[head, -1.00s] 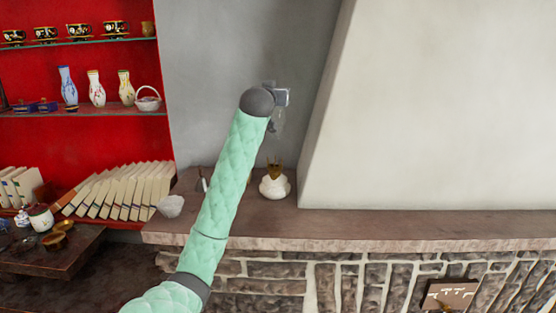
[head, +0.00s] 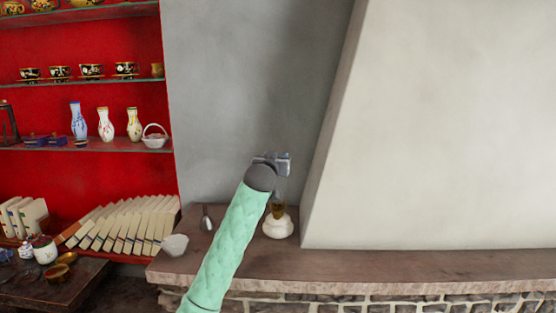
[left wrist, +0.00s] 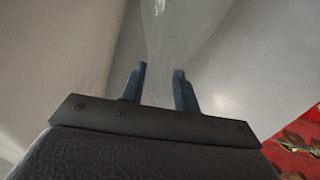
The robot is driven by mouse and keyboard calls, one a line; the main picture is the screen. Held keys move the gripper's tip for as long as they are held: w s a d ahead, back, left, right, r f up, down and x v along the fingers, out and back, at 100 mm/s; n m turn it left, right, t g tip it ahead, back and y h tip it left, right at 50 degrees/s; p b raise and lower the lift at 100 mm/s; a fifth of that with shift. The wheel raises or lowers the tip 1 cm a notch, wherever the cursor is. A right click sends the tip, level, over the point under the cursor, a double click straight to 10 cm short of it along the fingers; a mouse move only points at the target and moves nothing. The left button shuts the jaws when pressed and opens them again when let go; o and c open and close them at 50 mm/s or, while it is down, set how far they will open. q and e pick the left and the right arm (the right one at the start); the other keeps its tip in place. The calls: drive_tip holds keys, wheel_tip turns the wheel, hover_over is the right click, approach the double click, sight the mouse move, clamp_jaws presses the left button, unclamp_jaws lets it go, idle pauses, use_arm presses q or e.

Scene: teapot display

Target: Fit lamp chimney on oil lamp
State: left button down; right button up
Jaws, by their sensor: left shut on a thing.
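The oil lamp (head: 278,228) has a round white body and a brass-coloured burner, and stands on the stone mantel (head: 350,264). My left gripper (head: 283,164) is just above the lamp, shut on the clear glass lamp chimney. In the left wrist view the chimney (left wrist: 175,32) shows as see-through glass between the two dark fingers (left wrist: 161,72). In the head view the chimney is hard to make out below the gripper, close to the burner. Whether its lower end touches the burner cannot be told. My right gripper is not in view.
A white bowl (head: 174,245) and a small dark item with a pale base (head: 207,221) stand left of the lamp. A sloping pale wall (head: 430,130) rises close on the right. Red shelves with vases, cups and leaning books are at the left. The mantel front is clear.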

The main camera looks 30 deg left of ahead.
use_arm(q)
drive_tip(key=shift+f, duration=0.75)
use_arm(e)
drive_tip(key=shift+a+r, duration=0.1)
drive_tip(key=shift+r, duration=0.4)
use_arm(q)
drive_tip(key=shift+f, duration=0.65)
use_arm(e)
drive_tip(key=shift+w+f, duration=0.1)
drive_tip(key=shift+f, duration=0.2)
use_arm(q)
drive_tip(key=c, duration=1)
unclamp_jaws()
drive_tip(key=shift+c, duration=0.2)
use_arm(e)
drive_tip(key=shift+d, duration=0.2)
use_arm(q)
drive_tip(key=shift+r, duration=0.1)
